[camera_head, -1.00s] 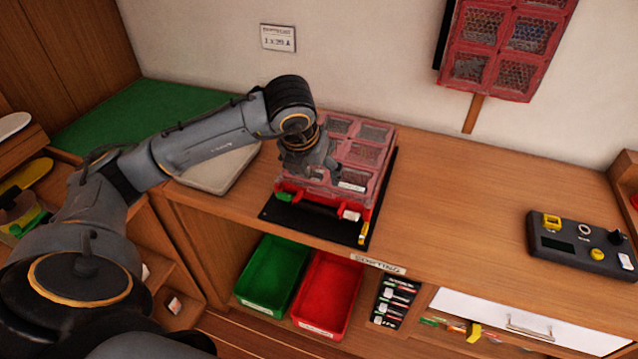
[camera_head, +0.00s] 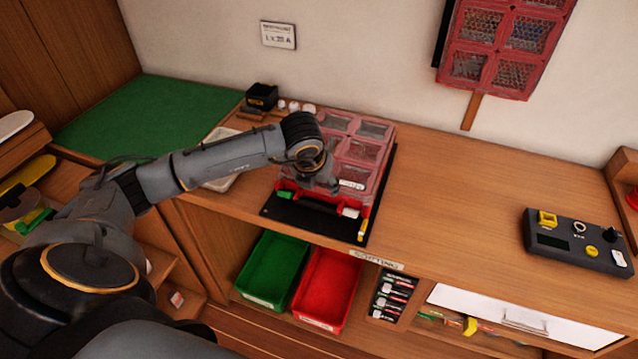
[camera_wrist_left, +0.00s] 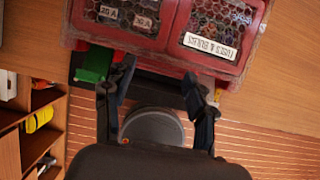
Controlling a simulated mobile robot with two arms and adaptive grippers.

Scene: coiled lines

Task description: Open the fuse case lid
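The red fuse case (camera_head: 378,150) lies on a black mat (camera_head: 283,213) on the bench. Its clear lid is down over the compartments and also shows in the left wrist view (camera_wrist_left: 170,12). On its front edge are a green latch (camera_head: 285,195), a white latch (camera_head: 350,212) and a dark handle between them. My left gripper (camera_wrist_left: 155,95) is at the front edge, its two fingers apart with nothing seen held. In the left wrist view the left finger is close to the green latch (camera_wrist_left: 95,63); contact cannot be told. My right gripper is not in view.
Green (camera_head: 272,272) and red (camera_head: 327,290) bins sit below the bench edge. A control box (camera_head: 578,242) stands at the right. A black box (camera_head: 262,96) is at the back. Another red case (camera_head: 500,45) hangs on the wall.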

